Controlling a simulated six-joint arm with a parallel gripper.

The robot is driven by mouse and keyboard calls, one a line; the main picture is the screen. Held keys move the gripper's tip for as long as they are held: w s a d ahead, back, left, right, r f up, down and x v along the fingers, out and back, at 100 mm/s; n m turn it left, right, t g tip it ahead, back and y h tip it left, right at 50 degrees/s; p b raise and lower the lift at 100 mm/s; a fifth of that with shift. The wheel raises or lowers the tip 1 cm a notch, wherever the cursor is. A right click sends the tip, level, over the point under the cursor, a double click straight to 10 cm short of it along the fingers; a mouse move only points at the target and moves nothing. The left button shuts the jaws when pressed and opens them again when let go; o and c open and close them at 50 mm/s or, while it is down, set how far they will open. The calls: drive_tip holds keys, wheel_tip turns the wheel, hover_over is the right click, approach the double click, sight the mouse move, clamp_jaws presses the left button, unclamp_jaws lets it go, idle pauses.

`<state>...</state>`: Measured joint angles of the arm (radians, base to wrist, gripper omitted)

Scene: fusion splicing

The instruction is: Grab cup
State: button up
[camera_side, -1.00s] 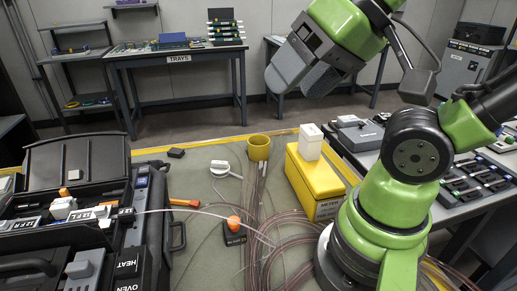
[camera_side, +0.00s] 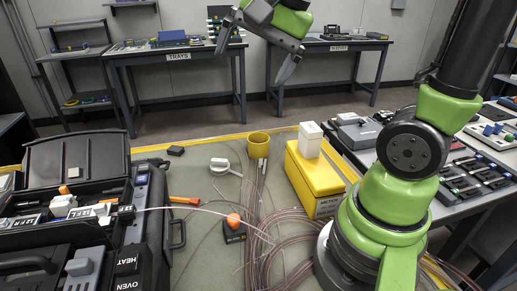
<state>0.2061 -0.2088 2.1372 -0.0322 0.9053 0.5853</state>
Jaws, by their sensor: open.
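A yellow cup (camera_side: 258,146) stands upright on the work surface, in the middle of the view near the surface's back edge. Thin fibres or cables run on the surface just in front of it. My gripper (camera_side: 256,62) is high above and behind the work surface, at the top of the view. Its two grey fingers are spread wide apart and point down, with nothing between them. It is well above the cup and does not touch it.
A yellow meter box (camera_side: 315,180) with a white block (camera_side: 310,140) on top stands right of the cup. A black splicer case (camera_side: 75,165) fills the left. A white round item (camera_side: 220,164) lies left of the cup. Coiled cables cover the front middle.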

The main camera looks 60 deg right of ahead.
drive_tip(key=w+d+f+m+g, duration=0.1)
drive_tip(key=w+d+f+m, duration=0.3)
drive_tip(key=w+d+m, duration=0.1)
drive_tip(key=m+g, duration=0.3)
drive_tip(key=m, duration=1)
approach(258, 147)
drive_tip(key=w+d, duration=0.1)
drive_tip(key=d, duration=0.1)
drive_tip(key=f, duration=0.5)
drive_tip(key=shift+w+f, duration=0.15)
drive_tip(key=shift+w, duration=0.25)
drive_tip(key=f, duration=0.3)
drive_tip(key=w+f, duration=0.1)
drive_tip(key=f, duration=0.1)
drive_tip(key=shift+d+f, duration=0.1)
drive_tip(key=shift+f, duration=0.2)
drive_tip(key=shift+c, duration=0.2)
drive_tip(key=c, duration=1)
